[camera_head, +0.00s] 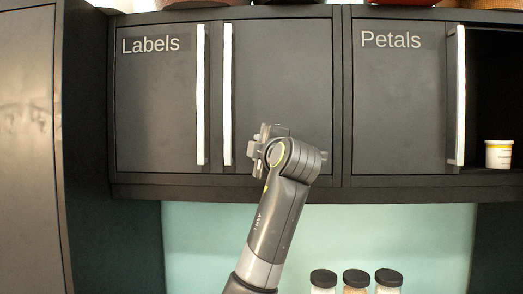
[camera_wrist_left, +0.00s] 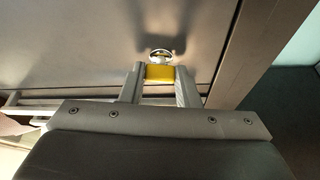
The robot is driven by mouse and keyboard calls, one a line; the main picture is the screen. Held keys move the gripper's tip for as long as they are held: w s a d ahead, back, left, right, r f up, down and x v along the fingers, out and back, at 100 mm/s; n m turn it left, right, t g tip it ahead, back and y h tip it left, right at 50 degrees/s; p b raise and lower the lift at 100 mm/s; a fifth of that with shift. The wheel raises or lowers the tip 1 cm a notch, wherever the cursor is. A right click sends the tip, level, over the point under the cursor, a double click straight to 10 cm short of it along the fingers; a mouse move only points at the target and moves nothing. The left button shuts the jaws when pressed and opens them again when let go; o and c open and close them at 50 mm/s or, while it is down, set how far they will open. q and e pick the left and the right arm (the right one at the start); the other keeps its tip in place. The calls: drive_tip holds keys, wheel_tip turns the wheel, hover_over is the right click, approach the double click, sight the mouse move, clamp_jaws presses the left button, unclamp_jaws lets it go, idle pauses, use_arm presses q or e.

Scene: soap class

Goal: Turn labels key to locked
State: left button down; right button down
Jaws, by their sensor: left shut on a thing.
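The Labels cabinet (camera_head: 150,110) hangs on the wall with its two dark doors closed and two long white handles near the middle. My left gripper (camera_head: 262,150) is at the lower part of its right door and hides the key in the head view. In the left wrist view the yellow key (camera_wrist_left: 159,72) sits between the two fingers of my left gripper (camera_wrist_left: 160,80), which is shut on it. A round metal lock (camera_wrist_left: 161,55) is on the door surface just beyond the key. My right gripper is not in view.
The Petals cabinet (camera_head: 400,110) is to the right, with an open compartment beside its handle. A white and yellow pot (camera_head: 498,154) stands in that compartment. Several black-lidded jars, one of them in the middle (camera_head: 356,280), stand below. A long handle bar (camera_wrist_left: 60,101) runs near my left gripper.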

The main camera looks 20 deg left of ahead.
use_arm(q)
drive_tip(key=shift+n+g, duration=0.3)
drive_tip(key=shift+n, duration=0.6)
drive_tip(key=shift+r, duration=0.1)
drive_tip(key=c, duration=1.1)
unclamp_jaws()
drive_tip(key=shift+d, duration=0.1)
drive_tip(key=b+v, duration=0.3)
drive_tip(key=v, duration=0.5)
drive_tip(key=b+v, duration=0.4)
drive_tip(key=v, duration=0.5)
drive_tip(key=shift+s+r+b, duration=0.2)
drive_tip(key=shift+b, duration=0.1)
